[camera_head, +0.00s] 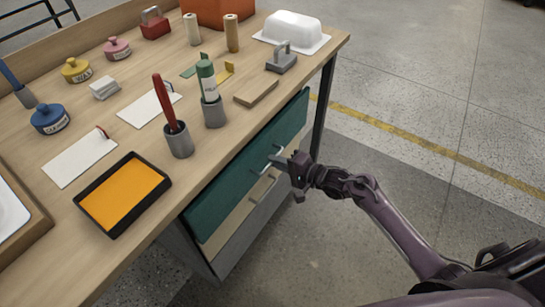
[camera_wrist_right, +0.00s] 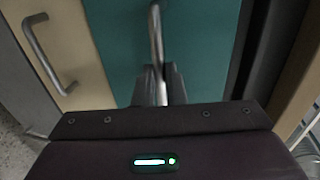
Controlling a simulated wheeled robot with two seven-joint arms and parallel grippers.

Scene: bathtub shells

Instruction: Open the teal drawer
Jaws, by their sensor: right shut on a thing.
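The teal drawer (camera_head: 235,178) is the top drawer under the wooden workbench, and its front fills the middle of the right wrist view (camera_wrist_right: 205,50). Its metal bar handle (camera_wrist_right: 156,30) runs down between my right gripper's fingers. My right gripper (camera_head: 283,161) is shut on this handle, and the fingers also show in the right wrist view (camera_wrist_right: 160,88). The drawer front looks close to the cabinet; whether there is a small gap, I cannot tell. My left gripper is not in view.
A beige drawer (camera_wrist_right: 60,45) with its own handle lies below the teal one, and a grey drawer (camera_head: 240,240) is under that. The bench top (camera_head: 215,150) holds several jars, cups and an orange tray (camera_head: 122,195). The floor (camera_head: 400,130) right of the bench is clear.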

